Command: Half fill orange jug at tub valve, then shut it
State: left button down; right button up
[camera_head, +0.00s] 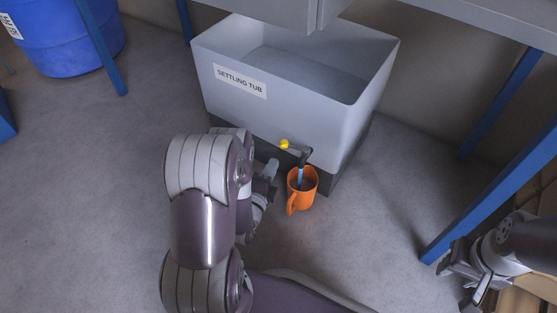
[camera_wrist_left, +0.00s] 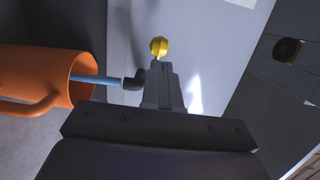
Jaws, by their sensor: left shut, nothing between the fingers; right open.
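The settling tub (camera_head: 215,95) is a grey bin with a label on its front. Its valve has a yellow knob (camera_head: 284,144) and a dark spout (camera_head: 304,152) low on the front. The orange jug (camera_head: 306,191) stands upright under the spout, and a blue stream runs into it. The liquid level inside cannot be told. In the left wrist view the stream (camera_wrist_left: 97,80) runs from the spout (camera_wrist_left: 134,82) into the jug (camera_wrist_left: 75,67). My left gripper (camera_head: 272,168) is shut and empty, left of the jug, with its fingertips close to the yellow knob (camera_wrist_left: 159,46). My right gripper (camera_head: 470,285) is open, far right.
A blue barrel (camera_head: 70,40) stands at the back left. Blue table legs (camera_head: 490,190) rise at the right. A grey cabinet or bench hangs over the tub's back edge. The concrete floor left of the tub is clear.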

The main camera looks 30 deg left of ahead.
aim_at(279, 147)
pick_arm(q)
jog(key=w, duration=0.1)
jog(key=w+b, duration=0.2)
jog(key=w, duration=0.1)
jog(key=shift+w+a+f, duration=0.1)
jog(key=shift+a+f, duration=0.1)
jog(key=shift+a, duration=0.05)
jog(key=shift+w+r, duration=0.15)
jog(key=shift+w, duration=0.25)
jog(key=shift+w+a+r, duration=0.1)
jog(key=shift+w+a+r, duration=0.1)
jog(key=shift+w+a, duration=0.1)
jog(key=shift+w, duration=0.05)
jog(key=shift+w+a+p, duration=0.25)
jog(key=shift+w+p, duration=0.1)
jog(key=shift+w+a, duration=0.1)
jog(key=shift+w, duration=0.05)
